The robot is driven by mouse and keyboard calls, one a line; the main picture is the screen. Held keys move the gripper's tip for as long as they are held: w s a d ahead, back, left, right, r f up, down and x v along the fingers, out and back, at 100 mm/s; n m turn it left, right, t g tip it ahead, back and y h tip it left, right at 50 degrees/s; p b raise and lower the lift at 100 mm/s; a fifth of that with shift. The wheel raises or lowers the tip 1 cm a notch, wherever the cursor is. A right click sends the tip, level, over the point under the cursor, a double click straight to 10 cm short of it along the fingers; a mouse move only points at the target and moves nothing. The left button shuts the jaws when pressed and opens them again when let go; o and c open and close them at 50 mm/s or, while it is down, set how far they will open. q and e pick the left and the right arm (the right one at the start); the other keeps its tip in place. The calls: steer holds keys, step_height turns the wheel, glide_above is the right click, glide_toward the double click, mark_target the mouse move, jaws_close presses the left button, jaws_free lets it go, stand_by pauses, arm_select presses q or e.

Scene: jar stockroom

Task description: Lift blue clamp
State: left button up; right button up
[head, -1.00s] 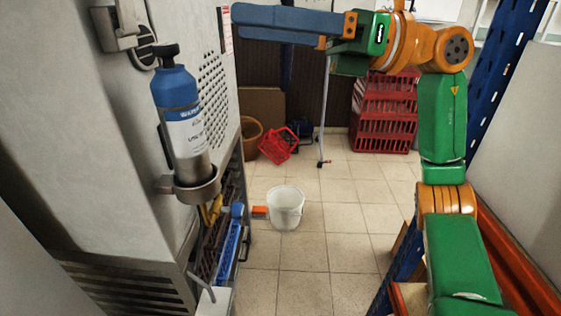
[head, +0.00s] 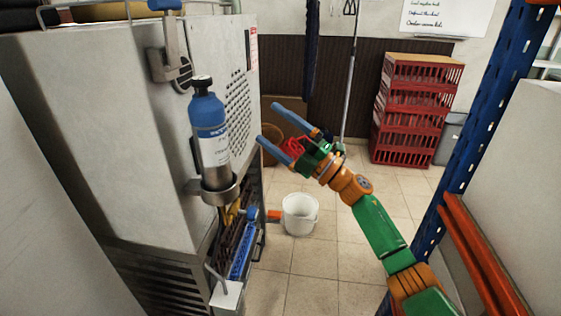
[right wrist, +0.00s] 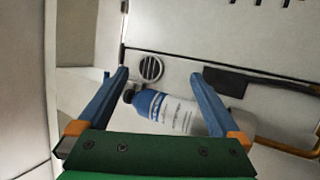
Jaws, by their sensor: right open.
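In the head view, a metal latch with a blue grip (head: 167,5) is fixed high on the side of the pale cabinet; this looks like the blue clamp, though I cannot be sure. My right gripper (head: 271,121) is open and empty, to the right of the cabinet and apart from it. Its two blue fingers point up and left. In the right wrist view, the open fingers (right wrist: 160,75) face the cabinet, with the blue-topped bottle (right wrist: 168,110) showing between them. The clamp is not clearly seen there. My left gripper is out of view.
The bottle (head: 211,140) stands in a metal ring holder (head: 219,194) on the cabinet (head: 110,130). A white bucket (head: 300,214) stands on the tiled floor. Red crates (head: 412,110) are stacked behind. A blue rack post (head: 490,110) stands right.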

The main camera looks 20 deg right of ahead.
step_height(320, 180, down, 11)
steer(key=w+d+m+t+h+p, duration=0.1)
steer(key=w+d+m+h, duration=0.1)
steer(key=m+h, duration=0.4)
steer(key=shift+m, duration=0.6)
steer(key=s+f+m+g+h, duration=0.2)
steer(key=s+f+m+g, duration=0.15)
steer(key=f, duration=0.75)
steer(key=s+d+f+m+g+h, duration=0.1)
steer(key=s+f+m+g+h, duration=0.3)
steer(key=f, duration=0.7)
steer(key=s+f+m+h, duration=0.1)
steer(key=s+f+m, duration=0.3)
steer(key=f, duration=0.7)
steer(key=s+a+f+m+g, duration=0.1)
steer(key=s+f, duration=0.5)
steer(key=s, duration=0.6)
steer(key=s+a+f+m+g, duration=0.1)
steer(key=s+a+f+g, duration=0.2)
steer(key=s, duration=1)
steer(key=s+a+f+m+g, duration=0.1)
steer(key=s+a+f+g, duration=0.1)
steer(key=s+f+g, duration=0.5)
steer(key=s+f, duration=0.2)
steer(key=s, duration=0.4)
steer(key=shift+h, duration=0.3)
